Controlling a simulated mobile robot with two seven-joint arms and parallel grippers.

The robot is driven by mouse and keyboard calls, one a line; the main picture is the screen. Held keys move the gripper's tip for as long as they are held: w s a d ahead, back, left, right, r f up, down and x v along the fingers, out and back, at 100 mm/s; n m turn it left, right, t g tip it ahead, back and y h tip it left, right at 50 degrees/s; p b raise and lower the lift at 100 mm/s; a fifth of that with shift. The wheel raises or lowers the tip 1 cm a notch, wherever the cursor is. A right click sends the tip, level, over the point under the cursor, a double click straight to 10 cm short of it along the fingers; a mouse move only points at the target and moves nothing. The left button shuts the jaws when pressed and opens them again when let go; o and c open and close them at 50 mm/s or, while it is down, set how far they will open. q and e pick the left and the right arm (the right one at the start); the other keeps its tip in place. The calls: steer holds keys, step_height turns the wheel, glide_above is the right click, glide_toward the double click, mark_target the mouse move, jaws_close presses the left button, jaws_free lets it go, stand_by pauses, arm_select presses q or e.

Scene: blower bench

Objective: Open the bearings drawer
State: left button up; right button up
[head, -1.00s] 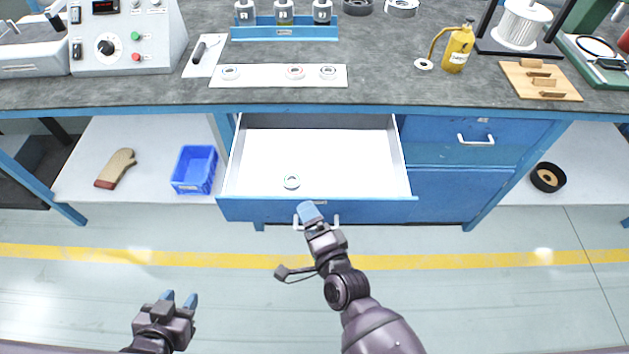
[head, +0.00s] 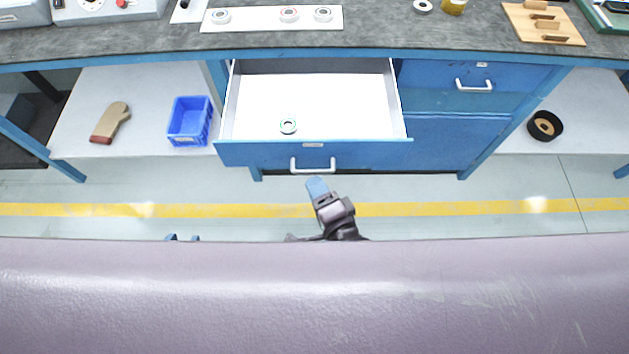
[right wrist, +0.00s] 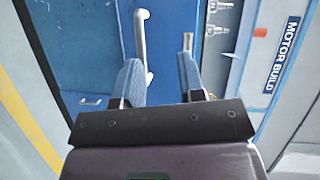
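A blue drawer (head: 230,152) under the bench is pulled out, showing its white inside. One small ring-shaped bearing (head: 288,126) lies in it near the front. Its white bar handle (head: 313,164) is on the front face and also shows in the right wrist view (right wrist: 141,45). My right gripper (head: 317,186) is just in front of the handle, apart from it; in the right wrist view its two fingers (right wrist: 161,80) are spread with nothing held. My left gripper (head: 183,238) shows only its fingertips, spread apart, at lower left; the rest is hidden.
A closed drawer with a handle (head: 475,85) is to the right. The bench top (head: 400,38) overhangs the drawer's back. The floor in front is clear.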

steer(key=s+d+f, duration=0.1)
steer(key=s+d, duration=0.1)
steer(key=s, duration=0.4)
steer(key=shift+d+f, duration=0.2)
steer(key=shift+d, duration=0.15)
stand_by(0.4)
stand_by(0.3)
steer(key=shift+s, duration=0.1)
stand_by(0.4)
